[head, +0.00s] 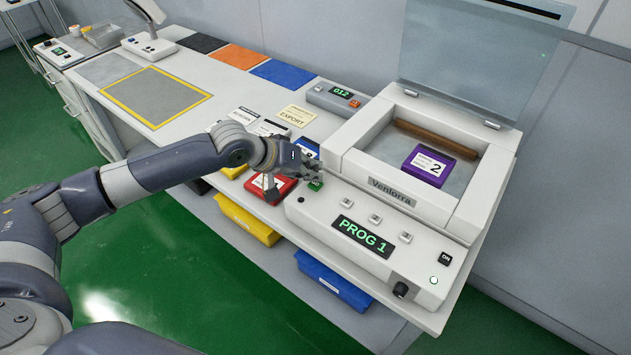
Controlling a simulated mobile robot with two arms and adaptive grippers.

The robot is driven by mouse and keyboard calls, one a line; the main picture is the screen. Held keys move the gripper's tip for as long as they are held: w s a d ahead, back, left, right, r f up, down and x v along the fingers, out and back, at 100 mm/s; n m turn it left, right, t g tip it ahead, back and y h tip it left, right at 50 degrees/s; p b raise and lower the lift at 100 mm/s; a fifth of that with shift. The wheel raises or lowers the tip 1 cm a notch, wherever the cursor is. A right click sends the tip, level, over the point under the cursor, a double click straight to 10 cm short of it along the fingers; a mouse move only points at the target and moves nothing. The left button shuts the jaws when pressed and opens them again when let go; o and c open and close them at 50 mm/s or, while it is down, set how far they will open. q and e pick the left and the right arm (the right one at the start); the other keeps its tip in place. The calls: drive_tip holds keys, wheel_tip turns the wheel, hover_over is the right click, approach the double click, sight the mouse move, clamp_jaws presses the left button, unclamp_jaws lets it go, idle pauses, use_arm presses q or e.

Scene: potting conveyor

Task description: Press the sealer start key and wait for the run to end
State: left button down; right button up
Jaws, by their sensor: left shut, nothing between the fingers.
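The sealer (468,213), marked Ventorra, stands at the right of the bench with its clear lid (478,62) raised. Its front panel display (363,236) reads PROG 1. Several small pale keys sit above the display, with a black knob (400,290), an ON switch (445,258) and a small lit button (434,280) at the right. A purple pack (426,167) labelled 2 lies in the chamber. My left gripper (316,178) is shut and empty at the panel's left end, close by a small green key (316,185), partly hidden. I cannot tell whether they touch. My right gripper is out of view.
A small unit (341,98) reading 012 stands behind the gripper, near label cards (297,115). A yellow-edged grey mat (155,97) lies clear at the left.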

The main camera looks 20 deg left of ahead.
use_arm(q)
drive_tip(key=shift+f, duration=0.5)
idle(0.8)
drive_tip(key=shift+r+p, duration=0.9)
drive_tip(key=shift+p, duration=0.25)
wheel_tip(320, 180, up, 5)
drive_tip(key=p, duration=0.5)
drive_tip(key=shift+p, duration=0.4)
